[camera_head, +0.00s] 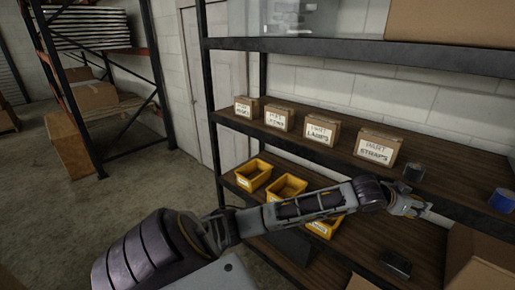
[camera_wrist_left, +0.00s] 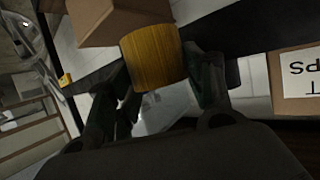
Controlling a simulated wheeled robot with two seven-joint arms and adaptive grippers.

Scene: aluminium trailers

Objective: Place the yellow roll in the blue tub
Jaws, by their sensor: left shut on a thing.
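A yellow roll (camera_wrist_left: 153,57) sits between the two fingers of my left gripper in the left wrist view, and the gripper is shut on it. In the head view my left gripper (camera_head: 411,207) is stretched out over the shelf at the right; I cannot make out the roll there. A small blue round object (camera_head: 502,201) stands on the middle shelf at the right edge, to the right of the gripper and apart from it. I cannot tell whether it is the blue tub. My right gripper is not in view.
Several labelled cardboard boxes (camera_head: 374,147) line the middle shelf (camera_head: 345,168), with a small dark object (camera_head: 413,173) beside them. Yellow bins (camera_head: 287,187) stand on the lower shelf, and another dark object (camera_head: 396,264) lies there. A large box (camera_head: 478,262) is at the lower right.

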